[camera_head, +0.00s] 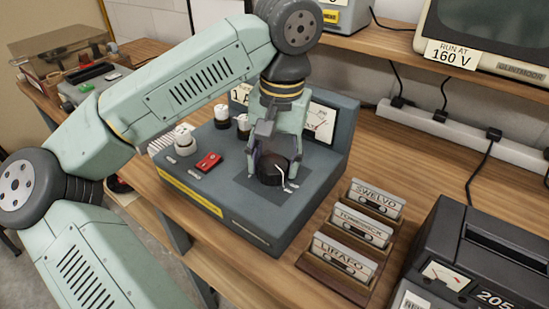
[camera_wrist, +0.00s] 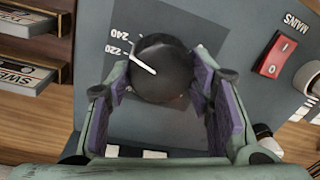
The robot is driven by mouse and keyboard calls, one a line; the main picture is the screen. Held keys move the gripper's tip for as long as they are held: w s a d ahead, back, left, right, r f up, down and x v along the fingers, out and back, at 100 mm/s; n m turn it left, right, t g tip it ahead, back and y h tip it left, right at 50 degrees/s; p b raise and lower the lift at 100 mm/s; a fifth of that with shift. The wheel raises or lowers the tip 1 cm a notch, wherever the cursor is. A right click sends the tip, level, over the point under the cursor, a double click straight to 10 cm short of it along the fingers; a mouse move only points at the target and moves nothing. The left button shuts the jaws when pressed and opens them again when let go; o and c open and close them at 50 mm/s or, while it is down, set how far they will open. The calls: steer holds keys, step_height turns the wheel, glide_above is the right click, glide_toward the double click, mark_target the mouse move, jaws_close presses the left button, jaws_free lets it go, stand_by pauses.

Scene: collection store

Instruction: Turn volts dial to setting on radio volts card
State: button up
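The volts dial is a round black knob (camera_wrist: 165,80) with a white pointer line, on the grey console (camera_head: 215,195). In the wrist view the pointer aims up-left, close to the printed 220 mark; 240 is printed beyond it. Other scale numbers are hidden. My gripper (camera_wrist: 160,78) reaches down over the knob, its purple pads against opposite sides. In the head view my gripper (camera_head: 275,150) covers part of the knob (camera_head: 272,170). A white card (camera_head: 451,54) reading "RUN AT 160 V" is on the screen set at upper right; I cannot tell whether it is the radio's.
A red MAINS switch (camera_head: 209,161) and white knobs (camera_head: 184,139) sit left of the dial. A rack holds labelled cassettes (camera_head: 345,254) to the right. A dark machine marked 205 (camera_head: 480,260) stands at lower right. A power strip (camera_head: 460,130) lies behind.

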mark_target(279, 163)
steer(key=o, duration=0.5)
steer(key=r, duration=1.2)
steer(key=shift+s+d, duration=0.1)
steer(key=shift+d, duration=0.3)
